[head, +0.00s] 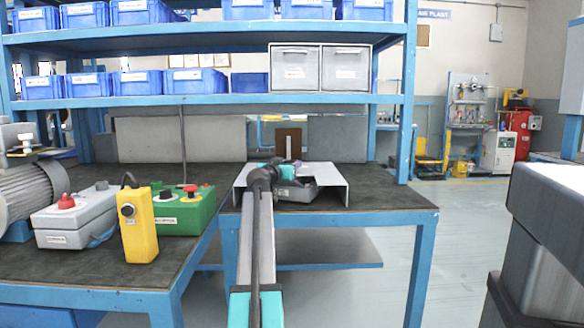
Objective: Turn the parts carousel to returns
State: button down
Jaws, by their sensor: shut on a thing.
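What I take to be the parts carousel (300,196) is a low grey body on the right part of the dark bench top, under a light grey-white cover with sloping side panels (330,176). My arm reaches to it from the front. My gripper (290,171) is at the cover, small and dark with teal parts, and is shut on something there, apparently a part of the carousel. The fingertips and the held part are too small and covered to see clearly. No "returns" label can be read on it.
On the left bench stand a yellow switch box (137,232), a green box with knobs (186,213), a grey box with a red button (76,218) and a grey motor (30,190). Shelves with blue bins (197,83) hang above. Open floor (470,225) lies to the right.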

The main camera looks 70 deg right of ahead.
jog(key=c, duration=1.5)
grip_release()
jog(key=shift+w+a, duration=0.2)
jog(key=shift+w, duration=0.15)
jog(key=shift+c, duration=0.2)
jog(key=o, duration=0.3)
jog(key=shift+a+r, duration=0.1)
jog(key=shift+r, duration=0.1)
jog(key=shift+o, duration=0.4)
jog(key=shift+s, duration=0.15)
jog(key=shift+s, duration=0.1)
jog(key=shift+a+p, duration=1.05)
jog(key=shift+a, duration=1.8)
jog(key=a+p, duration=0.2)
jog(key=a, duration=0.6)
jog(key=shift+w, duration=0.4)
